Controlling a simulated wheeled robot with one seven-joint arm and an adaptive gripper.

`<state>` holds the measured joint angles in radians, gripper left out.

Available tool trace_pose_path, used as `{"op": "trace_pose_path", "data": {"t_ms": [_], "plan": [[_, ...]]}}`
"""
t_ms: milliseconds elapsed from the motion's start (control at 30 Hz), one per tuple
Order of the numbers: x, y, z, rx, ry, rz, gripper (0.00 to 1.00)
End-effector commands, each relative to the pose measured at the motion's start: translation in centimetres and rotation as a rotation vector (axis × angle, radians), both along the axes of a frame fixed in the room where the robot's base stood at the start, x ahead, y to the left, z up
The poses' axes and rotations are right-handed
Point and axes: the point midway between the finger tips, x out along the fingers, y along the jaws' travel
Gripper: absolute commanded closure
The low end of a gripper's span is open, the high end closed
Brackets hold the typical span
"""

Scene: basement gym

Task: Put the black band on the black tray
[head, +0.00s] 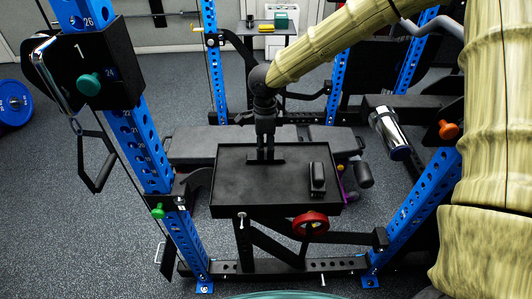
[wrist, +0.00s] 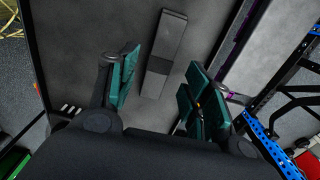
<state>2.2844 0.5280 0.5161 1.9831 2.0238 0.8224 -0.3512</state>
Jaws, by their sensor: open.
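The black tray (head: 235,190) is a flat, rimmed platform in the middle of the head view.
A grey bench (head: 195,147) stands behind the tray. Blue rack posts (head: 143,150) rise on the left and right (head: 425,195). A red knob (head: 310,224) sits below the tray's front edge. A chrome and black cylinder (head: 391,133) juts out at right.

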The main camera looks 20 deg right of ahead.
Motion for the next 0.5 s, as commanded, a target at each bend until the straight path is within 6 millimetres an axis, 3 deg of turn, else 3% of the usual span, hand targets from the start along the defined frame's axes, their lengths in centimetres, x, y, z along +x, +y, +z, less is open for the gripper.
{"op": "trace_pose_path", "data": {"t_ms": [300,500], "plan": [[0.0,0.0,5.7,0.001,-0.002,-0.001,0.50],[0.0,-0.1,7.9,0.001,0.000,-0.001,0.50]]}}
